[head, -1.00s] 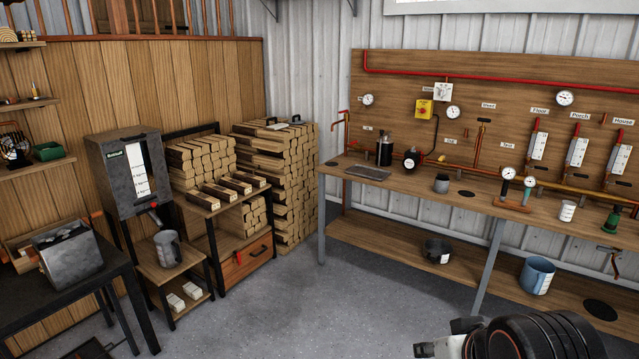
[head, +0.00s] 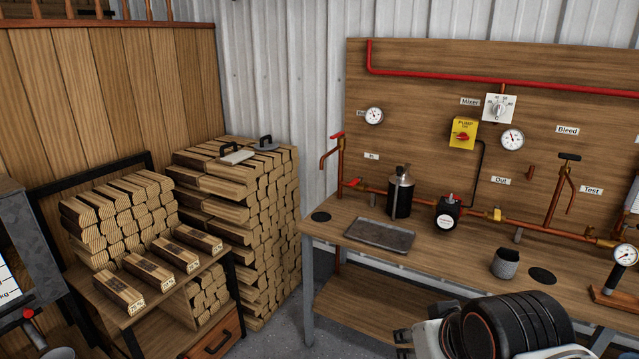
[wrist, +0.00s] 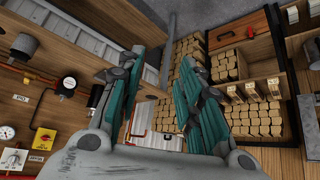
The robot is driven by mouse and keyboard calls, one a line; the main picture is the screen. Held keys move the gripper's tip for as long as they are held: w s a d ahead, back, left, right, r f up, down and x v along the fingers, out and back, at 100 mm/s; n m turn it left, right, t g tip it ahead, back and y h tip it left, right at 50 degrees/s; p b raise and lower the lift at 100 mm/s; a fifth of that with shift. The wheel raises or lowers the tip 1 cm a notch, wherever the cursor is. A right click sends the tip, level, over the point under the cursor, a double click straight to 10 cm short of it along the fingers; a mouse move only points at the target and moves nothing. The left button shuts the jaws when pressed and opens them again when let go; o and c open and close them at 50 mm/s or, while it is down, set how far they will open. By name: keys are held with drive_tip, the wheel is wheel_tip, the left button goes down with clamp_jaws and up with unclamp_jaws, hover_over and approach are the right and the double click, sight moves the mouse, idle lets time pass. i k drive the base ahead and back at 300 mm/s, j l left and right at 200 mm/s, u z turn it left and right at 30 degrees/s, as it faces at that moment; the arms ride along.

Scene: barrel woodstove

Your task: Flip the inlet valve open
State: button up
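The label "IN" (head: 371,156) marks the left end of the copper pipework on the bench board in the head view. Just below it, a small valve with a red lever (head: 352,183) sits on the low horizontal pipe. The lever is small, and I cannot tell its exact angle. A red handle (head: 336,136) tops the upright pipe to its left. My gripper (wrist: 163,62) is open and empty in the wrist view, its teal-padded fingers apart. It is apart from the pipework. I cannot make out the inlet valve in the wrist view.
A black canister (head: 401,195), a round pump (head: 448,213) and a grey tray (head: 380,236) are near the valve. A grey cup (head: 505,262) stands farther right on the workbench (head: 447,262). Stacked firewood (head: 262,215) stands left of the bench, with a narrow floor gap between.

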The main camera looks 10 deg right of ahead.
sight(354, 181)
drive_tip(key=i+j+z, duration=0.2)
drive_tip(key=i, duration=0.7)
drive_tip(key=i+z, duration=0.3)
drive_tip(key=i, duration=0.6)
